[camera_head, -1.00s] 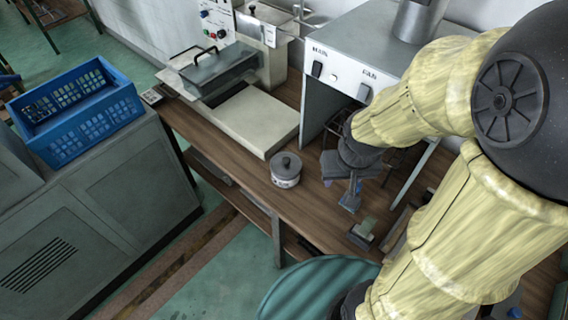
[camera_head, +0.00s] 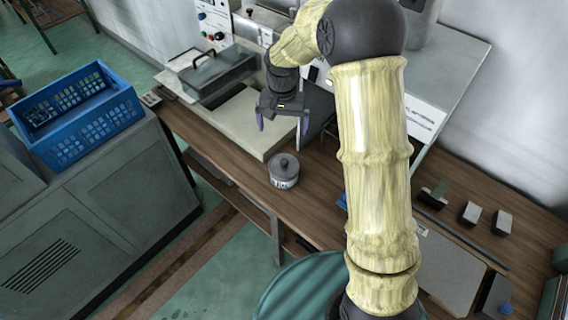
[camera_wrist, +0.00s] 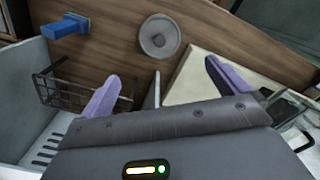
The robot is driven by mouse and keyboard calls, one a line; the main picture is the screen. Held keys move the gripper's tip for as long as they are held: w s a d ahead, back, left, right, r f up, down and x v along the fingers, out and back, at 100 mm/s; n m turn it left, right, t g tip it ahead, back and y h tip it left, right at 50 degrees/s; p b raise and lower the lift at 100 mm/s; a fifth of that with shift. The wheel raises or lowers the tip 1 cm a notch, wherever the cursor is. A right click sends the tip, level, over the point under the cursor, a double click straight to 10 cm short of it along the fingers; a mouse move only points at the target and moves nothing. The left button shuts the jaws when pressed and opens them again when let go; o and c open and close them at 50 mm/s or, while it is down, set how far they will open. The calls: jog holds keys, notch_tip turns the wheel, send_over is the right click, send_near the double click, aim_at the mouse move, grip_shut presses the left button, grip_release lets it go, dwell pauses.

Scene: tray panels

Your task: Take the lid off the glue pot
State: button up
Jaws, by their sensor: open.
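The glue pot (camera_head: 284,182) is a small pale pot with dark lettering, standing upright on the wooden bench. Its dark grey lid (camera_head: 284,162), with a round knob, sits on top. In the wrist view the lid (camera_wrist: 160,36) shows from above as a round grey disc that hides most of the pot. My gripper (camera_head: 281,124) is above and behind the pot, over the edge of the pale machine base. Its purple fingers are wide apart, with nothing between them. In the wrist view my gripper (camera_wrist: 160,82) points towards the bench, short of the lid.
A pale machine base (camera_head: 245,120) with a dark-lidded box (camera_head: 218,72) stands behind the pot to the left. A grey oven-like cabinet (camera_head: 440,75) stands behind my arm. A blue object (camera_wrist: 66,26) and a wire basket (camera_wrist: 80,92) show in the wrist view.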

jog(key=shift+f, duration=0.1)
jog(key=p, duration=0.3)
send_over(284, 163)
notch_tip(284, 163, down, 12)
jog(key=shift+w+a, duration=0.1)
jog(key=shift+w, duration=0.05)
jog(key=shift+f, duration=0.55)
jog(key=shift+f+p, duration=0.8)
jog(key=shift+f, duration=1.25)
jog(key=shift+c, duration=0.2)
jog(key=c, duration=0.6)
